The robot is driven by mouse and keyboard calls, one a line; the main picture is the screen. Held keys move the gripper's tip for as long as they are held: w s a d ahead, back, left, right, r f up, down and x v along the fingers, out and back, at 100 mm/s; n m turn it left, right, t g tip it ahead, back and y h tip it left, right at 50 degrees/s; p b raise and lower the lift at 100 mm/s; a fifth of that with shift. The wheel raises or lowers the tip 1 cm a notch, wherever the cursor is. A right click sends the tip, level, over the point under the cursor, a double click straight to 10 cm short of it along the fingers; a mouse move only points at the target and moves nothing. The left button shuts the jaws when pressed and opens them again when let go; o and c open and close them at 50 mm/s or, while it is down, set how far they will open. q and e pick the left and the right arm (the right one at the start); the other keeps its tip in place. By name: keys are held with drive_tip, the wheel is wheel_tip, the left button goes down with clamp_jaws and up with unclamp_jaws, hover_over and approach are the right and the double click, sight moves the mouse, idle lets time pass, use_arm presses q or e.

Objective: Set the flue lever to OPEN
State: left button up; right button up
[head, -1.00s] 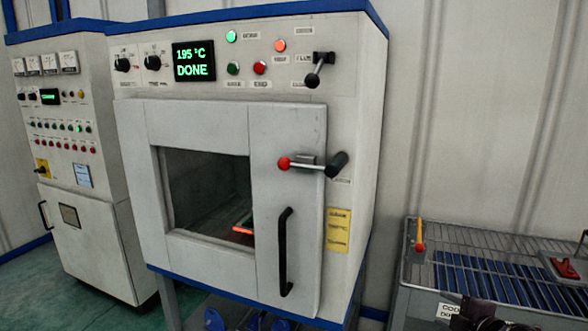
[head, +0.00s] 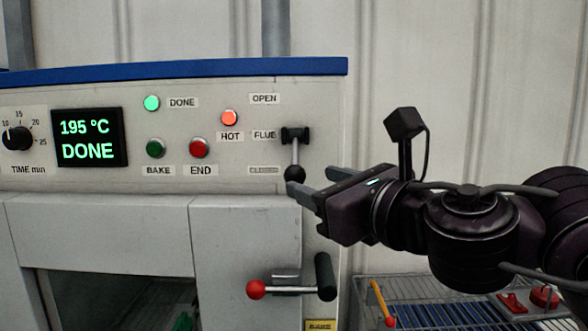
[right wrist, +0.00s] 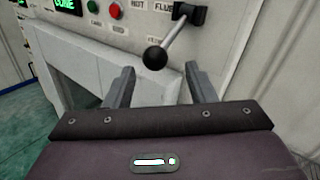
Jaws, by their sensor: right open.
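The flue lever (head: 294,155) sits at the right of the oven's control panel. Its dark ball knob hangs down level with the lower label, which is too blurred to read surely; the OPEN label (head: 264,98) is above. My right gripper (head: 301,181) is open at the knob, coming from the right. In the right wrist view, the knob (right wrist: 155,56) shows beyond and between the two open fingers (right wrist: 157,82), with nothing held. Whether a finger touches the knob is unclear. My left gripper is not in view.
The display (head: 89,137) reads 195 °C DONE. The red-knobbed door latch (head: 290,290) sticks out below the flue lever. BAKE (head: 156,149) and END (head: 199,148) buttons are left of it. A wire rack (head: 430,292) stands lower right.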

sight(303, 179)
drive_tip(key=x, duration=0.3)
drive_tip(key=shift+w+a, duration=0.15)
drive_tip(key=shift+a, duration=0.15)
drive_tip(key=shift+w+a+f+p, duration=0.15)
drive_tip(key=shift+w+a+p, duration=0.25)
drive_tip(key=shift+w+a, duration=0.4)
drive_tip(key=shift+d, duration=0.15)
drive_tip(key=shift+s+d, duration=0.1)
drive_tip(key=shift+d, duration=0.05)
drive_tip(key=shift+c, duration=0.4)
drive_tip(key=c, duration=1)
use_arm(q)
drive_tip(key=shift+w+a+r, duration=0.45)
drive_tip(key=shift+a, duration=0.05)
use_arm(e)
clamp_jaws()
